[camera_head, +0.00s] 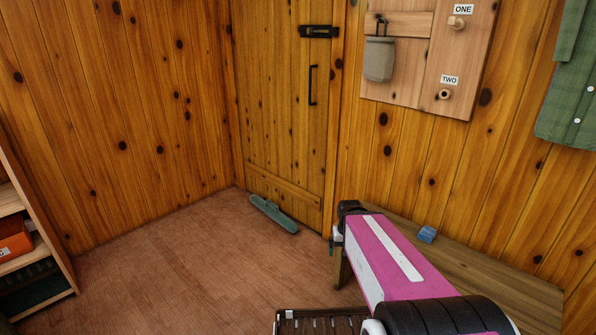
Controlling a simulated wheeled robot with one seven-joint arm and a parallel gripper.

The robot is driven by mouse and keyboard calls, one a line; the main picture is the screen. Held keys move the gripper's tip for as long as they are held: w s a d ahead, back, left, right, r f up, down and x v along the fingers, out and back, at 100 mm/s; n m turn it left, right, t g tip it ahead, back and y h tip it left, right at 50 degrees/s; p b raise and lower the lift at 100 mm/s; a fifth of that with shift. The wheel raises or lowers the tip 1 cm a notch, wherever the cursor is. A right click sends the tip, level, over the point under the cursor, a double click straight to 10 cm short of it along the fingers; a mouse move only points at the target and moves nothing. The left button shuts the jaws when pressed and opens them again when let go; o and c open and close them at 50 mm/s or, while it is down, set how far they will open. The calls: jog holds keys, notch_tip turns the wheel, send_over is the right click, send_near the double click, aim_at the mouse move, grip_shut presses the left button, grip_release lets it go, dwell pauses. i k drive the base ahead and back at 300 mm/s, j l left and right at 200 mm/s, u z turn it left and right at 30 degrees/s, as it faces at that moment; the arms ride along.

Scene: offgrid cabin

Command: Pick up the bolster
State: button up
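A long teal-green bolster (273,213) lies on the wooden floor near the foot of the plank door. It lies at a slant, with nothing on it. My pink, white and black arm reaches in from the lower right, beside the bench. Dark parts at its far end (341,226) show to the right of the bolster and apart from it in the picture. My gripper's fingers cannot be made out there, so whether they are open or shut does not show.
A wooden bench (500,281) with a blue block (427,234) stands along the right wall. A shelf (45,230) with an orange box (14,240) is at the left. A dark slatted item (318,322) is at the bottom. The floor (175,270) left of the arm is clear.

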aim_at(271, 210)
jog(key=z, duration=0.3)
jog(key=i+j+z, duration=0.1)
jog(key=j+z, duration=0.95)
jog(key=j, duration=2.1)
